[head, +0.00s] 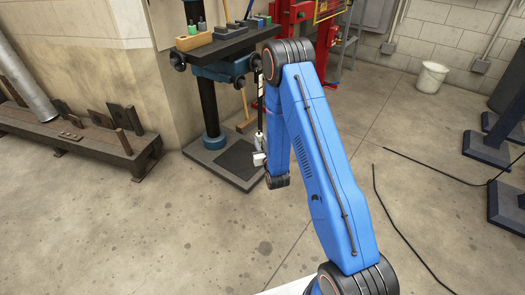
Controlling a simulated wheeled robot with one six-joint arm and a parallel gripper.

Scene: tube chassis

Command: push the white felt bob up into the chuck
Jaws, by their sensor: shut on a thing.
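The drill press table (222,46) stands at the back, left of my upper arm. My gripper (260,100) shows small and partly hidden beside my forearm, pointing up past the right edge of this table. It is shut on a small pale thing at its upper end, which fits the white felt bob (261,85). The bob's outline is too small and too covered to make out well. The chuck is not in view; the press is cut off by the top edge.
A wooden block (194,41) with green-tipped pieces stands on the table, beside a dark block (230,30). The press column (209,105) rises from a floor plate (235,163). A low steel rack (130,150) stands left. A white bucket (431,77) stands right.

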